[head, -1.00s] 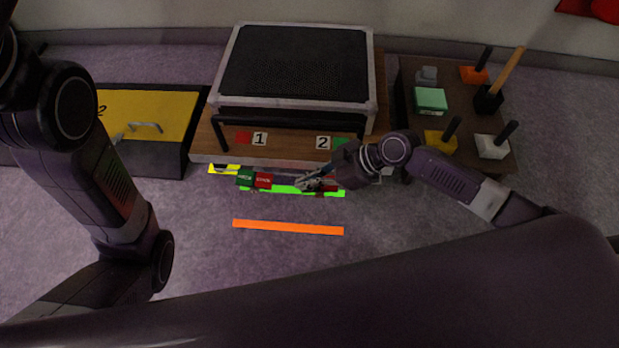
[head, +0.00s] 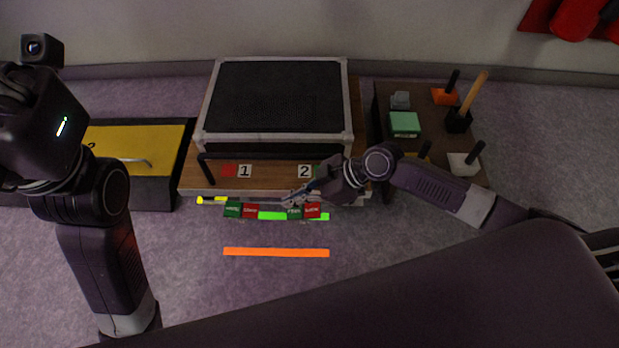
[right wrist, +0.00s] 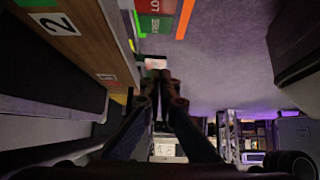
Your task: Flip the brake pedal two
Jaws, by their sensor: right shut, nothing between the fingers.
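The number 2 label (head: 304,171) is on the wooden front of the bench, right of the number 1 label (head: 244,170). Below it, a green and red plate (head: 311,211) lies low in front of the bench; a matching plate (head: 241,210) lies below label 1. My right gripper (head: 287,200) is shut and empty, low at the bench front just above the plate under 2. In the right wrist view its closed fingertips (right wrist: 164,78) are close to a small pale block (right wrist: 156,62); contact is unclear. I cannot clearly make out pedal two.
A black-topped case (head: 277,100) stands on the bench behind a dark rail. A side table (head: 425,100) at right holds blocks and a mallet. A yellow-topped box (head: 140,138) is at left. An orange floor strip (head: 276,252) lies on open floor in front.

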